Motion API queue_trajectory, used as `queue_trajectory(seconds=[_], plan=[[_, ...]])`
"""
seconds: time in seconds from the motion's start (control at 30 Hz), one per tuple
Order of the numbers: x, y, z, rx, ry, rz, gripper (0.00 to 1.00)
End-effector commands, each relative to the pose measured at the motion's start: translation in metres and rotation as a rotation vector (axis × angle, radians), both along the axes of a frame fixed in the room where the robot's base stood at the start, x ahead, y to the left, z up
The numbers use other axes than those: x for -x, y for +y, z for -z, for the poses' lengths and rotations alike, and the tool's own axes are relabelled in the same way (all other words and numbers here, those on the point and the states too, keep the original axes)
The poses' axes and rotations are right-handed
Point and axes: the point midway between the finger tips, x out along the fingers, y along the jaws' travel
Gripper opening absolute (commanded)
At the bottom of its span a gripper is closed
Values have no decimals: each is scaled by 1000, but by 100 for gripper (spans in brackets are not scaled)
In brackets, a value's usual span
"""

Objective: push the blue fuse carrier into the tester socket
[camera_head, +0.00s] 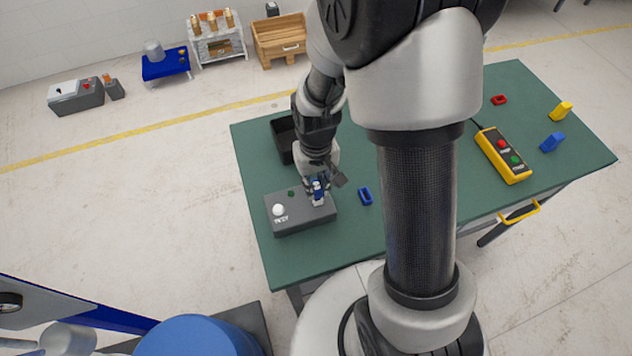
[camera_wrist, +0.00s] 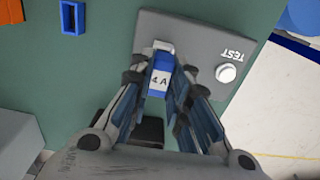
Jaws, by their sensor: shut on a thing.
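The blue fuse carrier (camera_wrist: 161,76) with a white "4 A" label is between the fingertips of my gripper (camera_wrist: 163,90) in the wrist view. My gripper is shut on it. In the head view the carrier (camera_head: 318,188) stands upright over the right part of the grey tester box (camera_head: 292,221), held by my gripper (camera_head: 318,185). The tester (camera_wrist: 195,35) has a white round button and the word TEST. A pale socket piece (camera_wrist: 159,46) shows at the carrier's far end. I cannot tell how deep the carrier sits in it.
A blue open frame (camera_head: 365,196) lies right of the tester on the green table (camera_head: 350,235). A black bin (camera_head: 283,140) stands behind the tester. A yellow pendant (camera_head: 503,155), a blue piece (camera_head: 552,142), a yellow piece (camera_head: 561,111) and a red ring (camera_head: 499,100) lie at right.

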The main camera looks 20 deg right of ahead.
Motion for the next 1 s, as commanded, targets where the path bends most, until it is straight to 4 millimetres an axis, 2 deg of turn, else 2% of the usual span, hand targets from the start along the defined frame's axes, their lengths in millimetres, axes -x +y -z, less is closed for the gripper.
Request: queue_trajectory(seconds=[0.57, 0.6, 0.93, 1.0], plan=[[0, 0, 12, 0, 1, 0, 0], [0, 0, 12, 0, 1, 0, 18], [0, 0, 12, 0, 0, 0, 40], [0, 0, 12, 0, 0, 0, 40]])
